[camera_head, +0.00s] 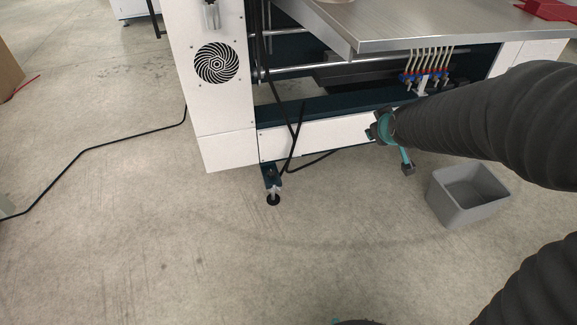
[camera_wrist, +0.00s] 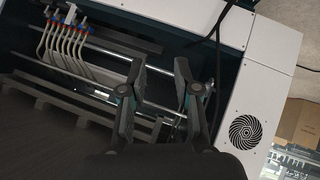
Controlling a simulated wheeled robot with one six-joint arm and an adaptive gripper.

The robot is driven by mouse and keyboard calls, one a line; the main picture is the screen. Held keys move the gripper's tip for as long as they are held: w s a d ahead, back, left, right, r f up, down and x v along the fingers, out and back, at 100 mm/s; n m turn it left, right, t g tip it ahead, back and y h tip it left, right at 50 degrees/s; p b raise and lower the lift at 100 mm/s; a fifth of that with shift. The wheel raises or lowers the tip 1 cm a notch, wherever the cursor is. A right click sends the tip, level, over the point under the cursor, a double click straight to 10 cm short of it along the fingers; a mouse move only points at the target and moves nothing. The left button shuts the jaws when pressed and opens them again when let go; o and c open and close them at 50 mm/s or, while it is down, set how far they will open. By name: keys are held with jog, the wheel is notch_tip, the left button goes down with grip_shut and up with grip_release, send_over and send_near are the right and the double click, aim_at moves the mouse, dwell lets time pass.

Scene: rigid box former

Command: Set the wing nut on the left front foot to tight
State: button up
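The left front foot (camera_head: 273,186) of the machine stands on the floor below the white corner panel in the head view. It has a dark bracket, a light metal part and a round black pad. The wing nut is too small to make out clearly, so its setting cannot be read. My gripper (camera_head: 393,145) is to the right of the foot and above the floor, well apart from it. In the wrist view my gripper (camera_wrist: 160,72) has its two dark fingers spread with nothing held between them. The foot is not visible in the wrist view.
A grey open bin (camera_head: 447,211) stands on the floor at right. Black cables (camera_head: 290,150) hang near the foot, and another runs across the floor at left. The machine's white panel (camera_head: 225,150) rises above. The floor in front of the foot is clear.

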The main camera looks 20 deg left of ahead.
jog(key=w+a+f+n+t+y, duration=0.2)
jog(key=w+a+f+n, duration=0.2)
jog(key=w+a+f, duration=0.65)
jog(key=n+t+y, duration=0.4)
jog(key=n+y, duration=0.2)
jog(key=n, duration=0.6)
send_near(275, 189)
jog(key=x, duration=0.7)
jog(key=shift+w+a, duration=0.2)
jog(key=shift+w, duration=0.15)
jog(key=shift+f, duration=0.1)
grip_shut()
